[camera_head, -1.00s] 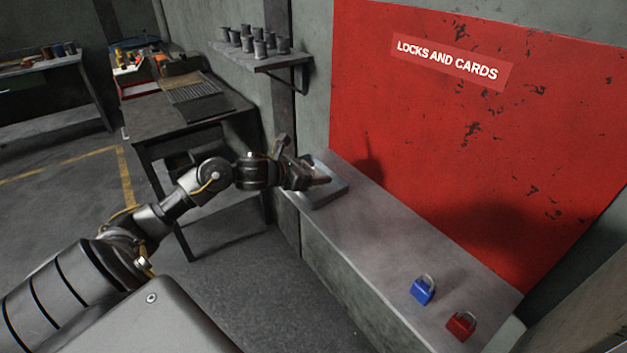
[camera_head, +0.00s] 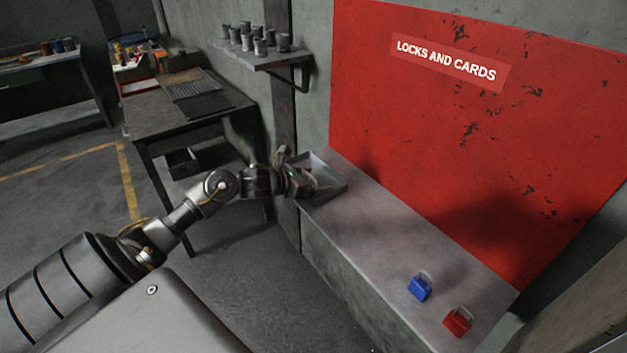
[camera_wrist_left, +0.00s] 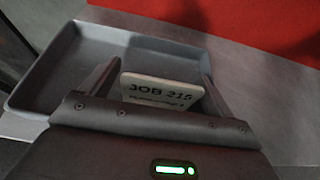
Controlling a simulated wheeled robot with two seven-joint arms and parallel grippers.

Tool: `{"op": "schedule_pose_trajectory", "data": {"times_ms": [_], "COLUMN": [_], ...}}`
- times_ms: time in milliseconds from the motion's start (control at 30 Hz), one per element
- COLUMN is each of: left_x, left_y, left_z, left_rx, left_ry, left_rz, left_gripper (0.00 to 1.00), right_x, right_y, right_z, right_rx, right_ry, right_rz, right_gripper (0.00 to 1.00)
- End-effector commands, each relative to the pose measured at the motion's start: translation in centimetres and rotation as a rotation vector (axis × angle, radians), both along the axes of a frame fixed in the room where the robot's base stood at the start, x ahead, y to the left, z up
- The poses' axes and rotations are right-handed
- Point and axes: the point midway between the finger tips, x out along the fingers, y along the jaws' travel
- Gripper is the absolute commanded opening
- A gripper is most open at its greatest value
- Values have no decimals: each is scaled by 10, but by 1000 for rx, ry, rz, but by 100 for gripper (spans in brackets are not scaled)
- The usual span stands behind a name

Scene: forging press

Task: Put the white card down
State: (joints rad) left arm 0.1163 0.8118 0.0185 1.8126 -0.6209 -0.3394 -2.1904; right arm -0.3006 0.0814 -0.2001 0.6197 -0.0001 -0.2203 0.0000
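The white card (camera_wrist_left: 161,91), printed "JOB 215", shows between the two fingers of my left gripper (camera_wrist_left: 160,70) in the left wrist view. The fingertips meet the card's left and right edges, and its lower part is hidden by the gripper body. In the head view my left gripper (camera_head: 312,180) is over the near side of a shallow grey tray (camera_head: 335,171) on the ledge. The tray also shows behind the card in the left wrist view (camera_wrist_left: 72,65). I cannot tell whether the card touches the tray. My right gripper is not in view.
The tray sits at the left end of a grey ledge (camera_head: 385,228) below a red "LOCKS AND CARDS" panel (camera_head: 440,130). A blue padlock (camera_head: 419,289) and a red padlock (camera_head: 457,322) stand at its right end. The ledge's middle is clear. A wall shelf (camera_head: 262,59) holds several small cylinders.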

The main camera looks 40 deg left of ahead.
Motion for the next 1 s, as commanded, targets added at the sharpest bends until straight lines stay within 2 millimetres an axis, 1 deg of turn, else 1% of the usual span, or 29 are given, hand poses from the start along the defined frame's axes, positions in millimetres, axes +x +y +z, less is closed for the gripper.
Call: {"op": "schedule_pose_trajectory", "data": {"times_ms": [233,367,400,467,700,900,1000], "left_x": [0,0,-5,-13,-58,-85,-94], "left_y": [0,0,2,5,17,25,29], "left_z": [1,6,3,5,23,36,41], "left_rx": [0,-1,2,5,7,1,1], "left_ry": [0,0,0,1,2,3,2], "left_rz": [0,0,0,0,-4,-2,1], "left_gripper": [88,88,88,88,88,88,88], "right_x": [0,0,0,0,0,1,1], "right_y": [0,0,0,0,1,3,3], "right_z": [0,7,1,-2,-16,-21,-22], "right_rx": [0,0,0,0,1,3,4], "right_ry": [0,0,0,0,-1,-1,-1], "right_rz": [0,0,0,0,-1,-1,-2], "right_gripper": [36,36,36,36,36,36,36]}}
